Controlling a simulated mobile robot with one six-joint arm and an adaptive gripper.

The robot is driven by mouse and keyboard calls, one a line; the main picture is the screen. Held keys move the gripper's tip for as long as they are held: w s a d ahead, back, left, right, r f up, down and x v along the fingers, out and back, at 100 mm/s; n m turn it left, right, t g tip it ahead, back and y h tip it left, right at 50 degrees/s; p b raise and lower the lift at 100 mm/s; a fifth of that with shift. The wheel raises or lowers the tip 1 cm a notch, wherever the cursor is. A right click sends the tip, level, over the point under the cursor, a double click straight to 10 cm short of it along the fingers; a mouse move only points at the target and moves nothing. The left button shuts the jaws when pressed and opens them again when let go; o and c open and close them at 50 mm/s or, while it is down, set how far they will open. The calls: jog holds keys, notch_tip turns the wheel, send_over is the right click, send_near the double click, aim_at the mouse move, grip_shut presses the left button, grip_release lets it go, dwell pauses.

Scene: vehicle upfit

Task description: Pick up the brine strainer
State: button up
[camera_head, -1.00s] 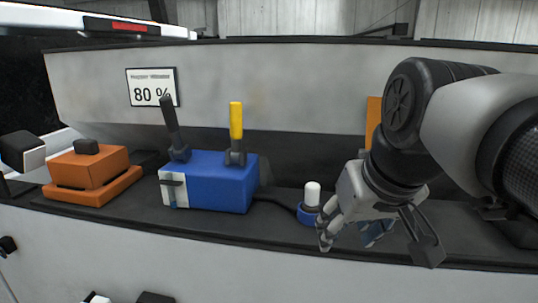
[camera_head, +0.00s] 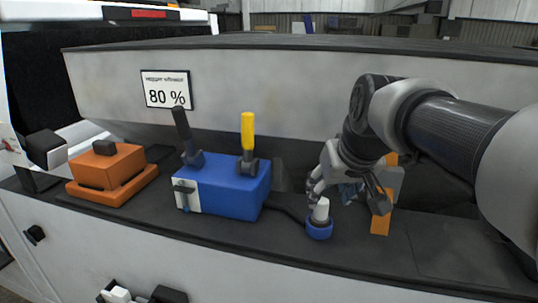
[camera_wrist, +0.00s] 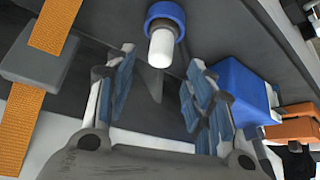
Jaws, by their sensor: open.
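The likely brine strainer (camera_head: 320,212) is a small white upright cylinder in a blue ring-shaped base, on the dark ledge right of the blue box. In the wrist view its white part (camera_wrist: 161,48) points toward me, just beyond and between the fingertips, with the blue ring (camera_wrist: 167,12) at the top edge. My gripper (camera_head: 346,194) is open and empty. In the head view it is just right of and behind the strainer, one finger close to the white top. It also shows in the wrist view (camera_wrist: 161,62). I cannot tell if that finger touches.
The blue box (camera_head: 225,188) with a black and a yellow handle (camera_head: 248,132) stands left of the strainer. An orange block (camera_head: 105,170) is further left. An orange strap (camera_head: 380,222) is behind my gripper. A dark hose (camera_head: 288,210) runs between box and strainer. The ledge's front edge is close.

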aim_at(322, 200)
jog(key=x, duration=0.6)
jog(key=shift+w+f+p, duration=0.25)
jog(key=shift+w+p, duration=0.05)
jog(key=shift+p, duration=0.05)
jog(key=shift+s, duration=0.1)
jog(key=shift+c, duration=0.5)
jog(key=c, duration=1.1)
jog(key=shift+o, duration=0.2)
jog(key=shift+r, duration=0.1)
